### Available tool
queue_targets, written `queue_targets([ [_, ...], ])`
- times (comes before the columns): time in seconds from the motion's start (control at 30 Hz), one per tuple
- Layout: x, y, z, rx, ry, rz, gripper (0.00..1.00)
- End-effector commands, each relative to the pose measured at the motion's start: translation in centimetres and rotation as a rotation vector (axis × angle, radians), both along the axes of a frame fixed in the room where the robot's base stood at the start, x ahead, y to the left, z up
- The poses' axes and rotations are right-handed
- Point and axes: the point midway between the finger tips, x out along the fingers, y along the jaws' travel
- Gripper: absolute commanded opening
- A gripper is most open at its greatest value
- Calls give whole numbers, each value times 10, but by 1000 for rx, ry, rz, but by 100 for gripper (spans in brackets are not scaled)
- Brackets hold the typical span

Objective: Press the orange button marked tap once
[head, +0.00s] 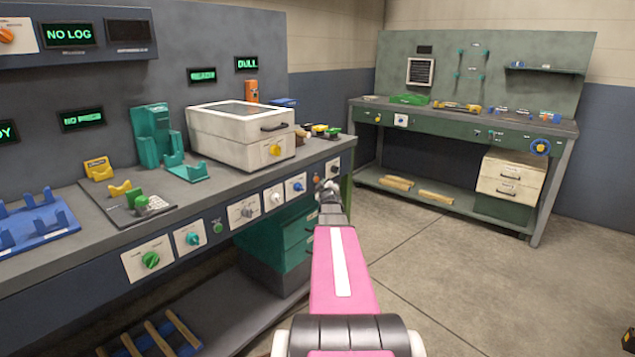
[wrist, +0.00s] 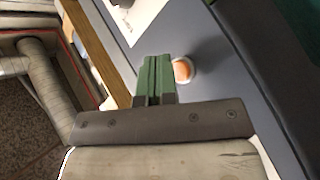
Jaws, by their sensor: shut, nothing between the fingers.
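In the wrist view an orange button (wrist: 183,70) with a pale ring sits on a blue-grey panel. My gripper (wrist: 157,62) has its green fingers shut together with nothing between them, beside the button and just left of it in the picture. I cannot tell whether the fingertips touch the panel or stand off it. In the head view my gripper (head: 328,187) is at the right end of the workbench's front panel. I cannot make out the orange button clearly there, and no tap label is readable.
The workbench front (head: 229,220) carries several knobs, including a green one (head: 150,260) and a blue one (head: 298,186). A white lidded box (head: 235,137) stands on top. A second bench (head: 460,130) stands at the back right. The floor between is clear.

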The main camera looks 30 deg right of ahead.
Motion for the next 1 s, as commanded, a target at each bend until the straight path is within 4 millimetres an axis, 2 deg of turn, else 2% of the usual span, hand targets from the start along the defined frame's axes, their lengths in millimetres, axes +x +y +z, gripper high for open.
queue_targets([
  [1.0,8,3,0,0,0,0,0],
])
